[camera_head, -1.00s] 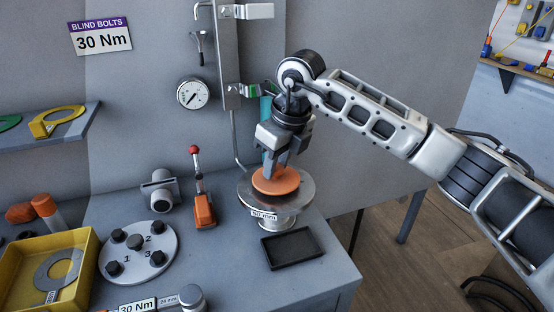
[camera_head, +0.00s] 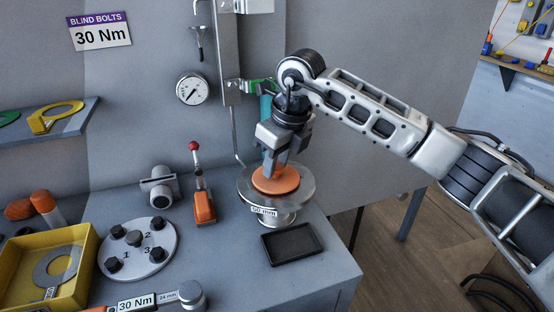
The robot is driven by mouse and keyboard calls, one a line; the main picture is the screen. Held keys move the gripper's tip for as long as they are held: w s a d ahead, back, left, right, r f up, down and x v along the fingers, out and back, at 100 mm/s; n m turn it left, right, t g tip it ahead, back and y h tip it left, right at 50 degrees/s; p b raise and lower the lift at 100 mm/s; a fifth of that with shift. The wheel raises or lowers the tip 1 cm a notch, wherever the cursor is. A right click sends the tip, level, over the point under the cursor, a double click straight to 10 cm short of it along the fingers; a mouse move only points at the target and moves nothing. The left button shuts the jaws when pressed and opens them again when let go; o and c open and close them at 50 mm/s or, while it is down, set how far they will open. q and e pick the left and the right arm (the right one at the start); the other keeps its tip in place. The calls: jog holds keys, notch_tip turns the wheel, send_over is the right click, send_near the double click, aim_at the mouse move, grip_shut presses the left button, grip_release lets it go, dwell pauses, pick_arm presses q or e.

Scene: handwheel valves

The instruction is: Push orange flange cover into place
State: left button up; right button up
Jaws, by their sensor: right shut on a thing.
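The cover looks level on the flange. My left gripper is not in view.
A black tray (camera_head: 291,244) lies in front of the flange. A red-knobbed orange clamp (camera_head: 204,207), a bolted round plate (camera_head: 138,262) and a yellow bin (camera_head: 84,289) stand to the left. A pressure gauge (camera_head: 192,90) hangs on the panel behind.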

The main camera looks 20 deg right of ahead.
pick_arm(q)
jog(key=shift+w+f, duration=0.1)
pick_arm(e)
jog(key=shift+f, duration=0.2)
dwell(0.4)
jog(key=o, duration=1)
jog(key=shift+r, duration=0.15)
jog(key=shift+p+v, duration=1.35)
jog(key=shift+v, duration=1)
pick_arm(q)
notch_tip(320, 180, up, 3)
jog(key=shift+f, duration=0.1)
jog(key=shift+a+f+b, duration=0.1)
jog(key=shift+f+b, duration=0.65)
pick_arm(e)
jog(key=v, duration=1.6)
